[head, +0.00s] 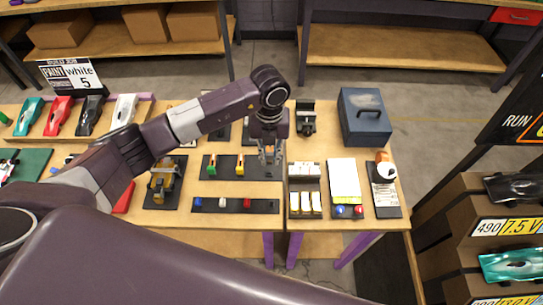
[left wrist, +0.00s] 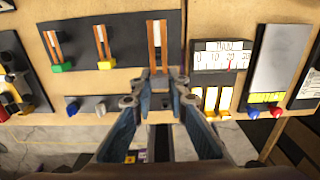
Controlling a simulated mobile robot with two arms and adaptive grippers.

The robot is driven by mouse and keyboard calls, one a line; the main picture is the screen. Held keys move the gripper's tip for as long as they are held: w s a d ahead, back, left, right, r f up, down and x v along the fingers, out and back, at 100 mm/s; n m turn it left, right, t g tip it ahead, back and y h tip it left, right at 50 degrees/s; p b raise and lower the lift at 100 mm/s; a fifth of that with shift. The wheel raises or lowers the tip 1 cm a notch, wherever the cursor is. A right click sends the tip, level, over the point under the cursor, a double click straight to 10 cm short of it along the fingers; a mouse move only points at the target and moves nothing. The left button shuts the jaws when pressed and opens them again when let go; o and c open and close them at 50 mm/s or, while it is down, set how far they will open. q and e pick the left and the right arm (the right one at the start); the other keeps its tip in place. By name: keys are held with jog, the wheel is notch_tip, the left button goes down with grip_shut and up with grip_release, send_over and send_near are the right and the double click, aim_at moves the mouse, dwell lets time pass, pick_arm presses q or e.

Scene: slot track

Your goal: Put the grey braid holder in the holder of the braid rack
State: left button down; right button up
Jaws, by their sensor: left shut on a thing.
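The braid rack (head: 224,172) is a black board on the table with a green braid holder (head: 212,168) and a yellow braid holder (head: 240,167). It also shows in the left wrist view (left wrist: 80,75), where each holder has two copper strips. My left gripper (head: 270,158) is over the rack's right end, pointing down. In the left wrist view its fingers (left wrist: 158,85) are shut on the grey braid holder (left wrist: 158,70), whose copper strips run away from the fingers over the rack. The fingers hide most of its body. I cannot tell whether it touches the rack. My right gripper is not in view.
A blue toolbox (head: 364,125) is at the back right. A yellow-brown device (head: 163,182) stands left of the rack.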

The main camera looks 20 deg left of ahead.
aim_at(269, 175)
pick_arm(q)
jog(key=shift+a, duration=0.1)
jog(key=shift+s+a, duration=0.15)
jog(key=shift+a, duration=0.1)
jog(key=shift+d+f+b, duration=0.2)
jog(key=shift+f+b, duration=0.15)
jog(key=shift+b, duration=0.1)
jog(key=shift+f+b, duration=0.6)
jog(key=shift+f, duration=0.15)
notch_tip(269, 175, down, 3)
jog(key=b, duration=0.2)
jog(key=shift+f+b, duration=0.2)
jog(key=shift+b, duration=0.15)
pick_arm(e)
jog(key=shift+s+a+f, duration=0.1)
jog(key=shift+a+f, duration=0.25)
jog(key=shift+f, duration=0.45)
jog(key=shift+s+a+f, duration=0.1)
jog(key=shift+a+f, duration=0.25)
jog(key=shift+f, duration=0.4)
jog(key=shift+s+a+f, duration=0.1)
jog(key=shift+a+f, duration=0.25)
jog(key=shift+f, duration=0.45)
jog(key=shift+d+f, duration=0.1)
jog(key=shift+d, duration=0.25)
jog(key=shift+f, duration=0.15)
